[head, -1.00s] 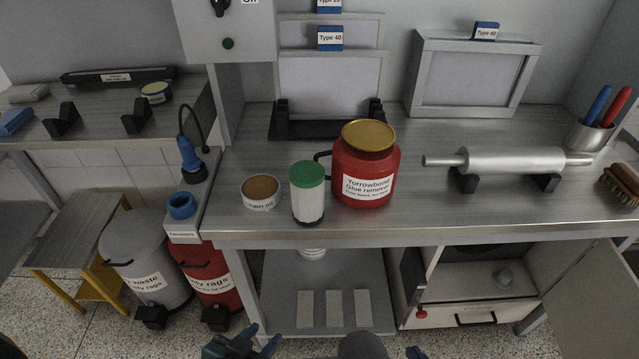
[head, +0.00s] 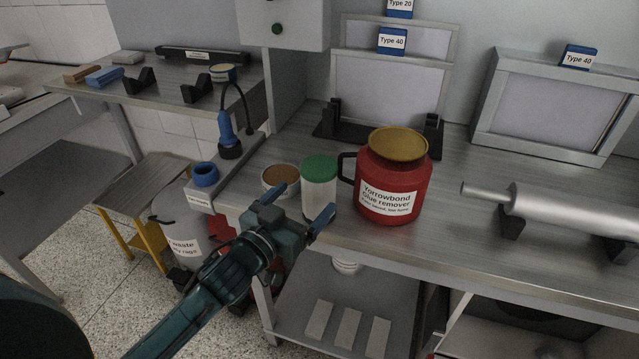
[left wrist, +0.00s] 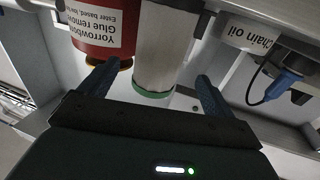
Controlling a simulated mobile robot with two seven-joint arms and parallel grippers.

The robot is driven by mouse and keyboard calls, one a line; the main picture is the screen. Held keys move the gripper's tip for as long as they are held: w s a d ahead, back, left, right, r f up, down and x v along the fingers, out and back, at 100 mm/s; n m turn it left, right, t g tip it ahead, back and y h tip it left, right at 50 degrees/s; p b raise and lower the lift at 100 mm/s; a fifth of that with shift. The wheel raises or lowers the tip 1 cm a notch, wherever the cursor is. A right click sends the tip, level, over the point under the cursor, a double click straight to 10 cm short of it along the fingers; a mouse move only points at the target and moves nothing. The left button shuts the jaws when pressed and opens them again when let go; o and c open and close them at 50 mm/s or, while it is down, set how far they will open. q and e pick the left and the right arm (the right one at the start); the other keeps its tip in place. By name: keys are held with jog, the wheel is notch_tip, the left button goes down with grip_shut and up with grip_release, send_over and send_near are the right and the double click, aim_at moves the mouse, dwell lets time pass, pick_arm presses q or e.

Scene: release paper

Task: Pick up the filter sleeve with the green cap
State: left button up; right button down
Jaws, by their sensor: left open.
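The filter sleeve (head: 319,188) is a pale upright cylinder with a green cap (head: 320,167), standing near the front edge of the workbench. In the left wrist view the sleeve (left wrist: 165,45) appears upside down, with its green cap (left wrist: 152,95) toward the gripper. My left gripper (head: 299,206) is open and empty, just in front of the sleeve and partly covering its lower left side. In the left wrist view the sleeve lies in the gap between the spread fingers. I cannot tell whether they reach around it. My right gripper is out of view.
A red glue remover jar (head: 391,185) with a gold lid stands close right of the sleeve. A chain oil tin (head: 280,180) stands close left. A metal roller (head: 560,215) rests on black supports farther right. The bench front edge (head: 450,270) runs below.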

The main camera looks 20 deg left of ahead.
aim_at(318, 184)
pick_arm(q)
jog(key=shift+p+x, duration=0.35)
jog(key=shift+x, duration=2.7)
jog(key=shift+s+d+r, duration=0.1)
jog(key=shift+r, duration=0.05)
jog(key=shift+r, duration=0.1)
jog(key=c, duration=1.2)
